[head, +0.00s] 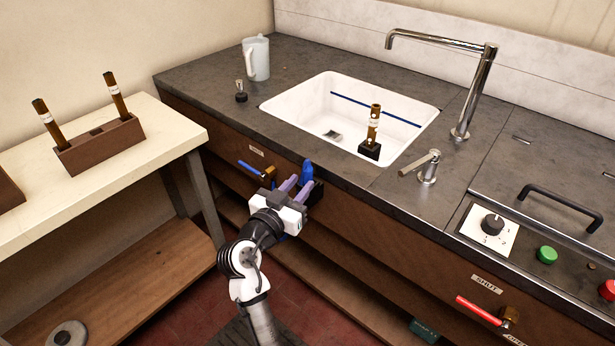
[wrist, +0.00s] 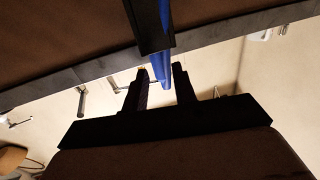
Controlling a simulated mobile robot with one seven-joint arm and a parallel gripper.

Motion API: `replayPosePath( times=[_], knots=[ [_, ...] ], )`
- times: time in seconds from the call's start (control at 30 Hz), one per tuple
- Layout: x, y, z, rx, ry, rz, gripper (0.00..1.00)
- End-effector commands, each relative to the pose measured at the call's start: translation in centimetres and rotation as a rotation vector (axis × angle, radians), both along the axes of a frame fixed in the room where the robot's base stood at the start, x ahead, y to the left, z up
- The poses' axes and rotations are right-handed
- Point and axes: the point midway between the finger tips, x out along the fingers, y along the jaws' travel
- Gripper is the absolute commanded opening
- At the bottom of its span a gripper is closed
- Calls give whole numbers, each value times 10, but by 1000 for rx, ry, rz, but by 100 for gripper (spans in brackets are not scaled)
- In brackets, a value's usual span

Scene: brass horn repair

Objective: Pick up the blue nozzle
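The blue nozzle (head: 307,171) stands at the front edge of the counter, in a dark holder (head: 316,192) on the cabinet front. In the wrist view the nozzle (wrist: 162,67) is a blue strip beside the dark holder (wrist: 149,25), partly hidden by it. My gripper (head: 294,185) is just in front of the nozzle, its two purplish fingers apart. In the wrist view my gripper (wrist: 163,85) shows a finger on either side of the nozzle's end, with a gap visible. I cannot tell whether either finger touches it.
Behind is a white sink (head: 300,108) with a brass tube (head: 374,125) in a dark block. A blue-handled valve (head: 262,173) sits left of my gripper on the cabinet front. A pale bench (head: 170,140) stands left. A red-handled valve (head: 480,311) is at lower right.

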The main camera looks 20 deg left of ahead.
Motion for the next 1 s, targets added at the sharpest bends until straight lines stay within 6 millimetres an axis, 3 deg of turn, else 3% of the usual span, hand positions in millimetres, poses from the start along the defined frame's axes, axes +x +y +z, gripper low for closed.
replayPosePath(
  times=[0.3,0.57,0.8,1.0],
  knots=[
    [43,-6,1,-1,1,-2,27],
    [46,-6,-1,0,1,-1,27],
    [45,-6,-1,0,0,0,0],
    [45,-6,-1,0,0,0,0]
  ],
)
